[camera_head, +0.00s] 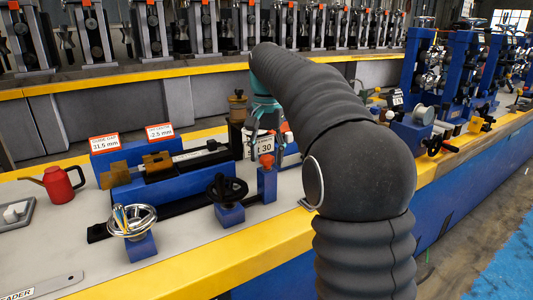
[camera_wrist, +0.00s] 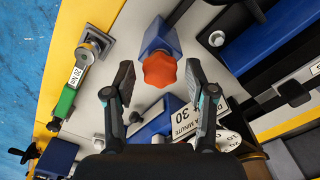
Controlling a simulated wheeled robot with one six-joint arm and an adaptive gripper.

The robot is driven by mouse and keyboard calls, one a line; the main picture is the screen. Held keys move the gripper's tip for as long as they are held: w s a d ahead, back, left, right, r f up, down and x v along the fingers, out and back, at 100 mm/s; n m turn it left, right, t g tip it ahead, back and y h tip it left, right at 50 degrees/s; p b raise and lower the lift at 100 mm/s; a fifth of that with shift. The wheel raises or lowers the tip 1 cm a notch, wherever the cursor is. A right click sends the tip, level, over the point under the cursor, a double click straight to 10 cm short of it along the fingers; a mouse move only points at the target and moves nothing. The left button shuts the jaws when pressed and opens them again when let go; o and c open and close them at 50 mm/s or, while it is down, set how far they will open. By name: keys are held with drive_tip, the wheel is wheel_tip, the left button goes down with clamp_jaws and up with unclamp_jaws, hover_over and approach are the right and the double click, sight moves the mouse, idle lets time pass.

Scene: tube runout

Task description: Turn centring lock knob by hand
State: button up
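The orange-red lobed knob (camera_head: 267,160), which I take to be the centring lock knob, sits on top of a blue post (camera_head: 267,185). In the wrist view the knob (camera_wrist: 159,70) appears between the tips of my gripper (camera_wrist: 159,78). Both fingers are spread wide, with a clear gap on each side of the knob, and neither touches it. I cannot tell how far the fingertips are from the knob in depth.
A black handwheel (camera_head: 228,188) and a chrome handwheel (camera_head: 132,220) stand to the left. A white sign reading 30 (camera_wrist: 186,120) is close to the fingers. A red can (camera_head: 60,184) stands farther left. A green-handled tool (camera_wrist: 65,101) lies on the bench.

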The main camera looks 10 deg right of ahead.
drive_tip(key=shift+r, duration=0.2)
drive_tip(key=shift+r, duration=0.85)
drive_tip(key=m, duration=1)
drive_tip(key=shift+m, duration=0.3)
drive_tip(key=m, duration=0.7)
drive_tip(key=shift+m, duration=0.4)
drive_tip(key=m, duration=0.8)
drive_tip(key=shift+m, duration=0.3)
